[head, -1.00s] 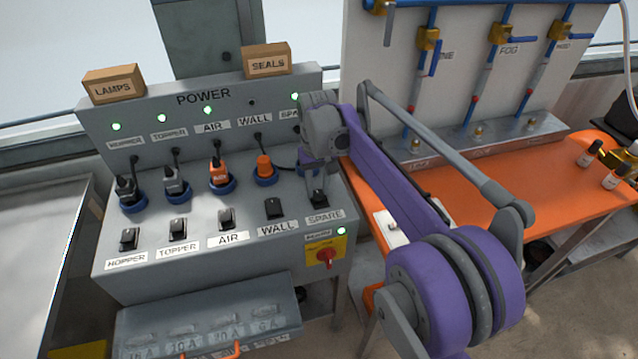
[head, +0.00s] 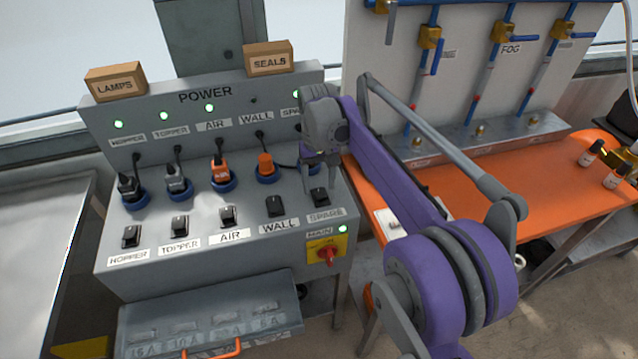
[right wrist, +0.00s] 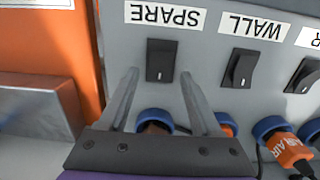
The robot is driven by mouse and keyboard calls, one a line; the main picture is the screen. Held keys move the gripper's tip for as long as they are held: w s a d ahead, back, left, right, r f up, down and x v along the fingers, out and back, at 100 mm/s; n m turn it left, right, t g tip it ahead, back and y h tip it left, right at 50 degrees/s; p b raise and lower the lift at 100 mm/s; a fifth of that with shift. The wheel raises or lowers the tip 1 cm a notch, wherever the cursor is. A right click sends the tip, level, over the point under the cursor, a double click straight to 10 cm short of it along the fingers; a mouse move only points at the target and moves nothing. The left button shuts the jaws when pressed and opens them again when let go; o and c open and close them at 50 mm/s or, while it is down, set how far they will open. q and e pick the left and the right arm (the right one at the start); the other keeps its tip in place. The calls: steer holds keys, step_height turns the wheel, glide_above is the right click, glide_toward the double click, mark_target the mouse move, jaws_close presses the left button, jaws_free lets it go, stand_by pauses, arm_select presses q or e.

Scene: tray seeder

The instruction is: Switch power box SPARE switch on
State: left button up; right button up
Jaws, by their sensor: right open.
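The grey power box (head: 215,265) stands left of centre in the head view, with a row of black rocker switches on its sloped face. The SPARE switch (head: 320,197) is the rightmost one, above its SPARE label (head: 326,214). The right wrist view shows the SPARE switch (right wrist: 161,60) upside down, beyond and between the fingertips. My right gripper (head: 322,190) is open and empty, pointing down just behind the switch; it also shows in the right wrist view (right wrist: 158,82). I cannot tell whether it touches the box. The SPARE lamp (head: 296,94) glows green. My left gripper is not in view.
The WALL switch (head: 275,206) is just left of SPARE. Plugs in blue sockets, including an orange one (head: 265,165), stand behind the switches. The red MAIN knob (head: 327,255) is below. An orange table (head: 480,185) lies to the right.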

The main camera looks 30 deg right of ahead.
mark_target(318, 191)
step_height(318, 191, up, 10)
steer(key=p, duration=0.1)
steer(key=shift+w, duration=0.2)
stand_by(0.3)
steer(key=s+a+f+n+t+p, duration=0.1)
steer(key=s+a+f+t+p, duration=0.1)
steer(key=s, duration=0.5)
steer(key=s+a+f+t+p, duration=0.2)
steer(key=s+a+f, duration=0.2)
steer(key=s, duration=0.4)
steer(key=s+a+f+n+t+p, duration=0.1)
steer(key=s+a+f+p, duration=0.2)
steer(key=s, duration=0.5)
steer(key=shift+s+a+f+n+t, duration=0.3)
steer(key=shift+a+t, duration=0.1)
steer(key=shift+a, duration=0.45)
